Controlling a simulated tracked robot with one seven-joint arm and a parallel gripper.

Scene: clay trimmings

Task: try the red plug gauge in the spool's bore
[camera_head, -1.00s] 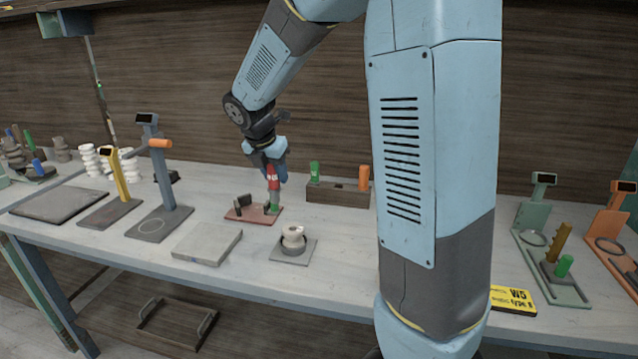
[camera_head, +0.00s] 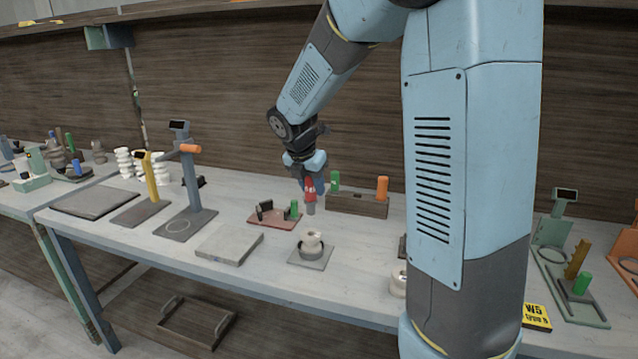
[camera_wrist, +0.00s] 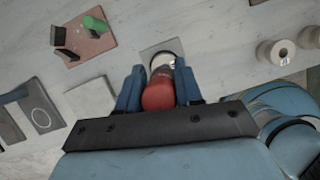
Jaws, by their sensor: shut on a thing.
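The red plug gauge (camera_head: 310,187) is in my gripper (camera_wrist: 158,82). The wrist view shows the gauge's red rounded end (camera_wrist: 158,96) between the two blue fingers. In the head view its grey lower end points down. The cream spool (camera_head: 312,241) stands in a dark ring on a small grey plate (camera_head: 312,259). The gauge is above the bench, behind the spool in the head view and apart from it. In the wrist view the gauge partly covers the spool (camera_wrist: 165,61), and its bore is hidden.
A reddish stand (camera_head: 269,221) with a green gauge (camera_head: 294,208) is to the left. A wooden block (camera_head: 357,204) with green and orange gauges is behind. A grey slab (camera_head: 229,244) lies left of the spool. More white spools (camera_wrist: 276,52) show at the wrist view's right.

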